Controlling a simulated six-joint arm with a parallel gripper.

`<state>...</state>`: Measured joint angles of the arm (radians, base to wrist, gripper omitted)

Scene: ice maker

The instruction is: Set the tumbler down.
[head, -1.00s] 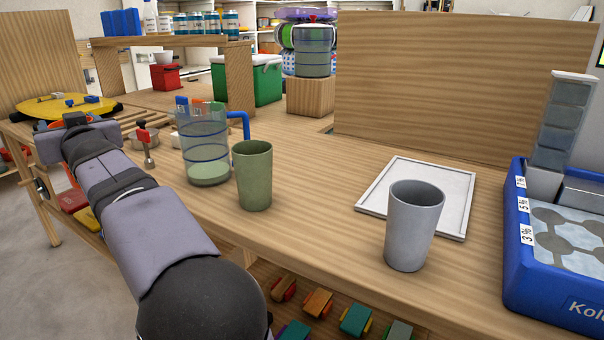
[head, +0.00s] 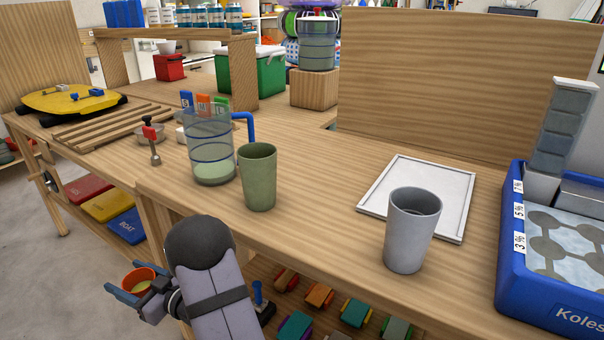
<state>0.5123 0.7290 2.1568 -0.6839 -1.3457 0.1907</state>
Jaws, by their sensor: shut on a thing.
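My gripper (head: 129,288) is at the lower left, in front of the bench's front edge and over the floor. Its two blue-grey fingers are shut on an orange tumbler (head: 137,285), seen from above, with something yellow-green inside. The tumbler looks roughly upright; its lower part is partly hidden by the fingers. A green tumbler (head: 257,178) stands upright on the bench, right of the clear jug (head: 211,145). A grey tumbler (head: 410,232) stands upright at the near edge of the white tray (head: 452,189); I cannot tell whether it touches it.
A blue ice maker (head: 545,245) stands at the right end. A wooden slatted rack (head: 110,128), a yellow board (head: 70,99) and a small red-handled tool (head: 152,145) are at the left. The bench top (head: 320,205) is clear between the green and grey tumblers.

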